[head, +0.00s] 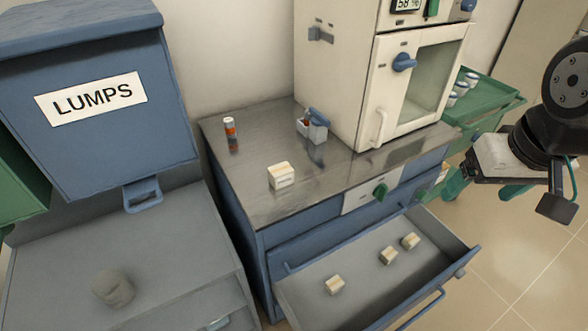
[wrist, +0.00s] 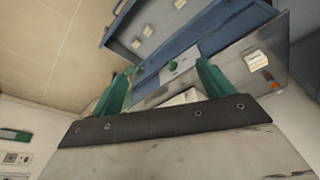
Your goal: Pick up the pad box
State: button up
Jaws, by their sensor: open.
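A small cream box (head: 281,176) with dark print on its front stands on the grey counter top; I take it for the pad box, but its print is too small to read. A pale box, seemingly the same one, shows at the right in the wrist view (wrist: 256,60). Three similar small boxes lie in the open drawer, one of them nearest the front left (head: 334,285). My gripper (head: 484,190) is at the right in the head view, well apart from all the boxes. Its green fingers are spread and empty, as the wrist view (wrist: 164,70) also shows.
A cream furnace (head: 345,80) stands on the counter (head: 240,150), between the box and my gripper. A striped bottle (head: 230,127) and a small grey holder (head: 312,128) stand behind the box. The drawer (head: 300,305) juts out in front. A blue LUMPS bin (head: 100,150) is left.

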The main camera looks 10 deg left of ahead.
jog(key=w+a+f+n+t+y, duration=0.25)
jog(key=w+a+f, duration=0.35)
jog(key=w+a, duration=0.45)
jog(key=n+t+y, duration=0.4)
jog(key=t+y, duration=0.1)
send_near(285, 179)
jog(key=x, duration=0.4)
jog(key=shift+a, duration=0.25)
jog(key=x, duration=0.7)
jog(key=shift+w+f, duration=0.2)
jog(key=shift+w, duration=0.15)
jog(key=shift+c, duration=0.3)
jog(key=c, duration=1)
